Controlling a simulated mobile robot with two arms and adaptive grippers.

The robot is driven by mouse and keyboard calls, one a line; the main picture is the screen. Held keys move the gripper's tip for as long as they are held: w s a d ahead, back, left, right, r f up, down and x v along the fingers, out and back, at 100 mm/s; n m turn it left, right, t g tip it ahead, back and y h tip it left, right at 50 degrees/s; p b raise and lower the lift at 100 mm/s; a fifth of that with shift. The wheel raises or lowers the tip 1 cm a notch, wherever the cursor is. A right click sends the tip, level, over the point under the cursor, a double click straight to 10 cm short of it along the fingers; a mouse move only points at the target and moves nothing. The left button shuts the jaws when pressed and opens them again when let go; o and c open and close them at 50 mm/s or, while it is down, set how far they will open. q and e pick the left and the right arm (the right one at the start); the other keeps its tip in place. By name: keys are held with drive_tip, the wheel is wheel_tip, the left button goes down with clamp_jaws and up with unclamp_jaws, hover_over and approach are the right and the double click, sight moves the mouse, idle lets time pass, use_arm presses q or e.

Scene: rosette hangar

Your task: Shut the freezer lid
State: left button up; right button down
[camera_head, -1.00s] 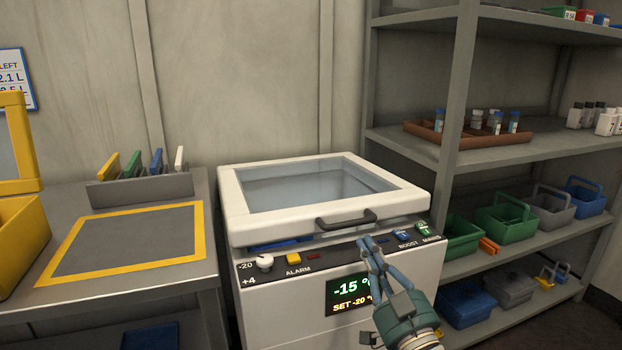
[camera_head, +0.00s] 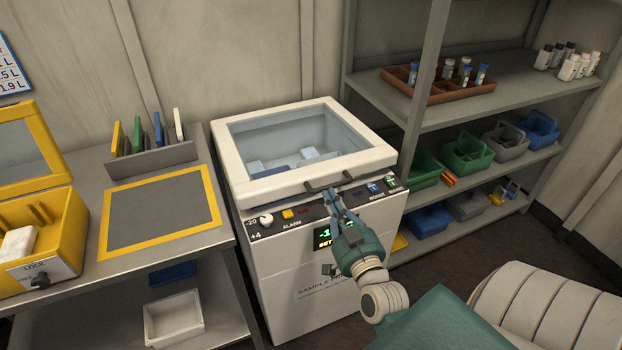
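The freezer (camera_head: 290,295) is a white chest with a control panel on its front top edge. Its white-framed lid (camera_head: 235,165) has a glass window, and pale and blue items show through it. The lid lies low over the chest; a narrow dark gap shows under its front edge, and I cannot tell whether it is fully seated. The dark handle (camera_head: 330,181) is on the lid's front. My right gripper (camera_head: 335,197) is just below the handle, in front of the panel, its fingers close together with nothing seen between them. Contact with the lid is unclear. My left gripper is out of view.
A metal bench (camera_head: 85,167) with a yellow-bordered mat (camera_head: 160,215), an upright rack (camera_head: 150,160) and a yellow box (camera_head: 70,235) stands left. Shelves (camera_head: 500,85) with bins and a brown tray (camera_head: 440,88) stand right. Floor shows between freezer and shelves.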

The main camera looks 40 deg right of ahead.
drive_tip(key=w+d+f+p, duration=0.1)
drive_tip(key=w+f, duration=0.2)
drive_tip(key=w, duration=0.5)
drive_tip(key=shift+d+p, duration=0.3)
drive_tip(key=shift+d, duration=0.1)
drive_tip(key=shift+w+f, duration=0.1)
